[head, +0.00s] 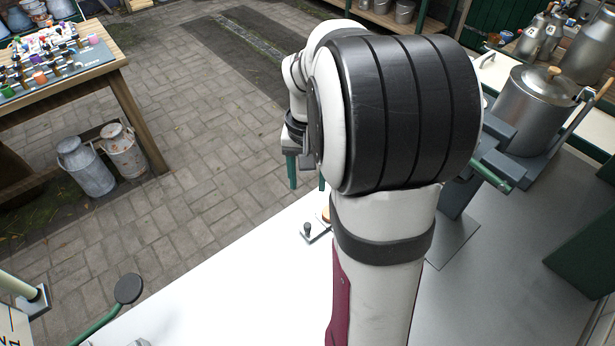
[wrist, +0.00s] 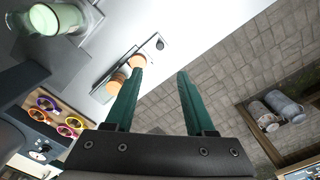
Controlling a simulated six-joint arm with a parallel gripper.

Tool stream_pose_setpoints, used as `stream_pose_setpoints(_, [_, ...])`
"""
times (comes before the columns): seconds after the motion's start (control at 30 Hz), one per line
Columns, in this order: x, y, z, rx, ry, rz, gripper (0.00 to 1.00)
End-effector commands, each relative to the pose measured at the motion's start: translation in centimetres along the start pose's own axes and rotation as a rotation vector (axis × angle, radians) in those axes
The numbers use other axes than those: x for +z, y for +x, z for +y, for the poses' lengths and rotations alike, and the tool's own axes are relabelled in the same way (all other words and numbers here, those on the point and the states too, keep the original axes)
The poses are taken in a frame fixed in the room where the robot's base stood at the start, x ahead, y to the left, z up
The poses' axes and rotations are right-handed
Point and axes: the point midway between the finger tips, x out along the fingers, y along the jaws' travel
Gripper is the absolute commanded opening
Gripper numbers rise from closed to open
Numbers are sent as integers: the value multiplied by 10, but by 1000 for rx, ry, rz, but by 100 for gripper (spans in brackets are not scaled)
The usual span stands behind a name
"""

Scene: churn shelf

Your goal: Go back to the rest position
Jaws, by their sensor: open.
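My gripper (wrist: 161,80) has two green fingers, which stand apart with nothing between them in the wrist view. In the head view the green fingertips (head: 306,181) point down near the back edge of the white counter (head: 225,270). My own arm hides part of the gripper and of the counter there. In the wrist view the left finger overlaps the view of a wooden round piece (wrist: 138,61) on a metal plate; I cannot tell that they touch.
A small dark knob (head: 308,229) stands on the counter below the fingers. A lidded metal pot (head: 533,108) stands at right. A wooden table (head: 110,68) with small coloured items is at left, milk churns (head: 86,168) under it. Coloured rings (wrist: 69,130) show in the wrist view.

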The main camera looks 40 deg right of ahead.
Motion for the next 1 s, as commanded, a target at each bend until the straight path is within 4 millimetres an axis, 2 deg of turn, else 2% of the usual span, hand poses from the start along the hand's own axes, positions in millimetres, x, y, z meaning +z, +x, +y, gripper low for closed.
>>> stream_pose_setpoints(0.33, [0,0,0,0,0,-1,55])
stream_pose_setpoints(0.4, [9,-4,-6,-4,-11,-2,55])
stream_pose_setpoints(0.47, [35,-14,-19,-18,-41,-6,55])
stream_pose_setpoints(0.57, [112,-34,-42,-52,-126,-26,55])
stream_pose_setpoints(0.6, [146,-38,-46,-67,-160,-40,55])
stream_pose_setpoints(0.7, [217,-38,-43,-96,-241,-74,55])
stream_pose_setpoints(0.73, [233,-36,-40,-102,-259,-85,55])
stream_pose_setpoints(0.8, [258,-32,-33,-112,-288,-102,55])
stream_pose_setpoints(0.83, [265,-30,-31,-114,-296,-106,55])
stream_pose_setpoints(0.9, [272,-28,-28,-116,-304,-113,55])
stream_pose_setpoints(1.0, [272,-28,-28,-116,-303,-115,55])
